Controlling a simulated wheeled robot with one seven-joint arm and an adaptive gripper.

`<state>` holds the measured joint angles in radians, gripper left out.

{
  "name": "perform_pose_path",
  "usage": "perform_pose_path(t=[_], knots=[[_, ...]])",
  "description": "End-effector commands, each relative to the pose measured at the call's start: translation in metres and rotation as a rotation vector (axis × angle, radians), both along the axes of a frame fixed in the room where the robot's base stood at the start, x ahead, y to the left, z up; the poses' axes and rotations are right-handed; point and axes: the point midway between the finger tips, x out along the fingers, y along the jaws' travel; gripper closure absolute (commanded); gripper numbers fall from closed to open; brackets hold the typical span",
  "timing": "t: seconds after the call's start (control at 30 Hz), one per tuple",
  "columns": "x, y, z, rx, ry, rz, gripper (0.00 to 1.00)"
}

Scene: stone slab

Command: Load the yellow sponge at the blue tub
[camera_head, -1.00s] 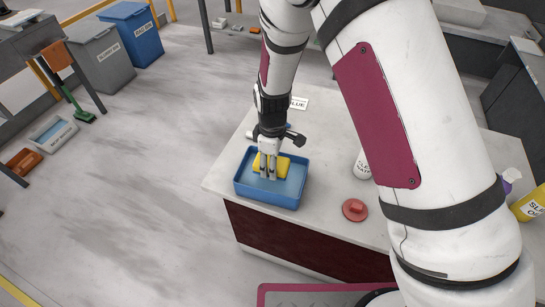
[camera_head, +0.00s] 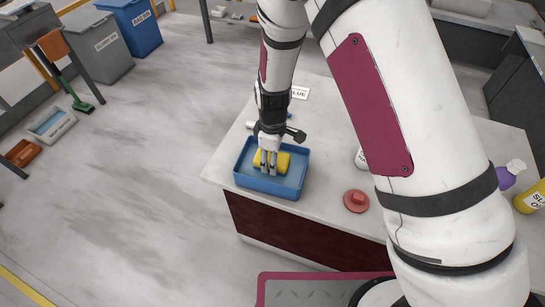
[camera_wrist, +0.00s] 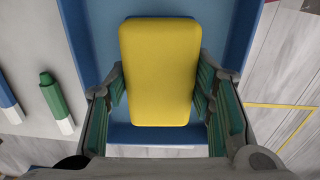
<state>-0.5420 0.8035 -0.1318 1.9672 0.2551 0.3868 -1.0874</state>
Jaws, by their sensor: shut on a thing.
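The yellow sponge (camera_head: 284,160) is inside the walls of the blue tub (camera_head: 294,187), which stands on the left end of the stone slab. My gripper (camera_head: 268,168) points down into the tub and is shut on the sponge. In the wrist view the sponge (camera_wrist: 158,60) lies between the two fingers, one along each long side, with the blue tub wall (camera_wrist: 238,40) around it. I cannot tell whether the sponge touches the tub floor. The fingers hide part of it in the head view.
A red lid-like piece (camera_head: 356,201) lies on the slab (camera_head: 325,215) right of the tub. A green marker (camera_wrist: 52,95) and a blue one (camera_wrist: 8,100) lie beside the tub. A white "BLUE" label (camera_head: 299,92) is behind. A purple bottle (camera_head: 504,178) and yellow bottle (camera_head: 530,199) stand far right.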

Motion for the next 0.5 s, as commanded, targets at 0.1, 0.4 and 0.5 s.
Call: perform_pose_path(t=[0.1,0.4,0.5], knots=[[0.0001,0.0000,-0.0006,0.000,0.000,0.000,0.73],[0.0003,-0.0002,-0.0040,0.000,0.000,0.000,0.73],[0.0003,-0.0002,-0.0051,0.000,0.000,0.000,0.73]])
